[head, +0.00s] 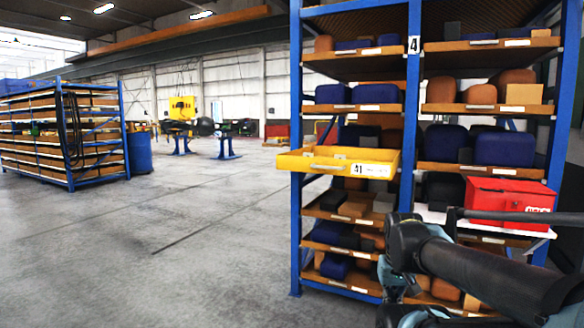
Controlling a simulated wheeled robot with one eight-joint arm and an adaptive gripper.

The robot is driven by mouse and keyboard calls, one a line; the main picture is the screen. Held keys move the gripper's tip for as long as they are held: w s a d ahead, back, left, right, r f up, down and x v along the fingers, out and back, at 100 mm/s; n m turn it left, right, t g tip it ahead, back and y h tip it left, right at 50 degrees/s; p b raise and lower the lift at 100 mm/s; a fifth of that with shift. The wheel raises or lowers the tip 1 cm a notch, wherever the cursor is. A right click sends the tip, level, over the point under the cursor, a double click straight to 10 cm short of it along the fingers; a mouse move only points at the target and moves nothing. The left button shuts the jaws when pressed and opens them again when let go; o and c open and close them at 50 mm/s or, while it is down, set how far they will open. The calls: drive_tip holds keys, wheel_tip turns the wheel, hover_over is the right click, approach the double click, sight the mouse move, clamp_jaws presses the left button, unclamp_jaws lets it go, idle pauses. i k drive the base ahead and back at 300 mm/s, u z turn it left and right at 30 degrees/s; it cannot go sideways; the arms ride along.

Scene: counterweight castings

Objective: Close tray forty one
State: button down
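Tray forty one (312,169) is a yellow tray with a white "41" label on its front, at the middle of the head view. It sticks out toward me from the left bay of a blue-framed shelf rack (296,120). A handle shows on the left of its front. Its back part reaches in between the rack's posts, and I see small items inside it. My dark arm shows at the lower right, below and right of the tray, apart from it in the picture. I cannot make out my gripper's fingers.
The rack's other trays hold blue, brown and dark blocks. A red box (508,200) sits on a shelf in the right bay, partly behind my arm. Clear concrete floor (180,240) lies to the left. Another loaded rack (62,135) and a blue barrel (139,152) stand at far left.

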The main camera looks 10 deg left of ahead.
sight(380, 164)
drive_tip(key=z, duration=0.05)
drive_tip(key=i, duration=1)
drive_tip(key=u, duration=0.05)
